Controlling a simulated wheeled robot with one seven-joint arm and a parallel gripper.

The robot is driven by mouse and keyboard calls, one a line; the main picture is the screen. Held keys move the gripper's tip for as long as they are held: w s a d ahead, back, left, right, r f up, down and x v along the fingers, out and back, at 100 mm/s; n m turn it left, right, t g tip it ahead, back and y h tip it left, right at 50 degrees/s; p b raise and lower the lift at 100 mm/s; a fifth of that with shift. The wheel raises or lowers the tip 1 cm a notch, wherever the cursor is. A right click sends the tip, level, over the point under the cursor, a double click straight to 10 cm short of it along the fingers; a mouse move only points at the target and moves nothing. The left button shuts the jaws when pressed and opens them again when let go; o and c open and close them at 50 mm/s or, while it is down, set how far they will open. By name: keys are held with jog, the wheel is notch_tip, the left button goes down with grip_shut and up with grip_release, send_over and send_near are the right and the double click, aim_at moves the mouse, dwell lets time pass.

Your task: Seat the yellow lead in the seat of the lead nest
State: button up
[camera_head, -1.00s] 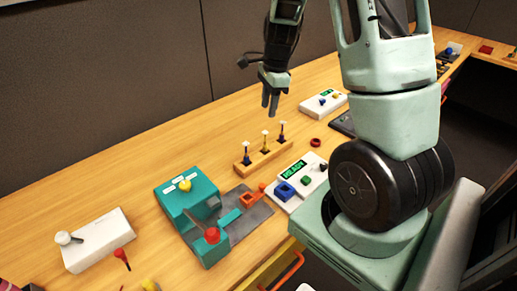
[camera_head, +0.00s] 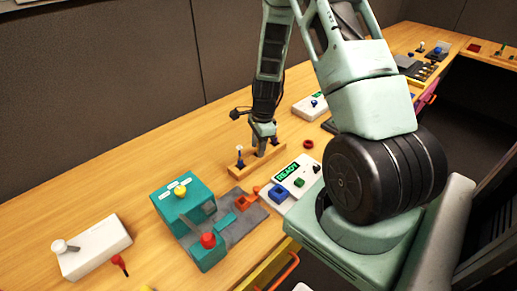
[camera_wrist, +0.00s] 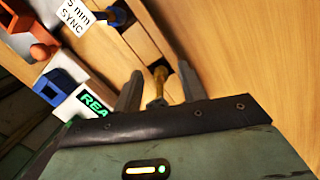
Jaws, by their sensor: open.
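The yellow lead (camera_wrist: 160,79) stands in the wooden rack (camera_wrist: 145,42), between the two fingers of my gripper (camera_wrist: 160,70) in the wrist view. The fingers are open around it, with no clear contact. In the head view my gripper (camera_head: 261,150) is down at the middle of the rack (camera_head: 238,174) and hides the yellow lead. A dark blue lead (camera_head: 240,158) stands to its left and another (camera_head: 275,141) to its right. I cannot tell which fixture is the lead nest; an orange square socket (camera_head: 247,201) and a blue square socket (camera_head: 279,193) are in front of the rack.
A white panel reading READY (camera_head: 308,182) carries the blue socket. A white box (camera_head: 95,246) is farther left. A red ring (camera_head: 308,144) lies right of the rack.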

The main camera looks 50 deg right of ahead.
jog(key=shift+f, duration=0.35)
jog(key=shift+c, duration=0.3)
grip_shut()
jog(key=shift+r, duration=0.15)
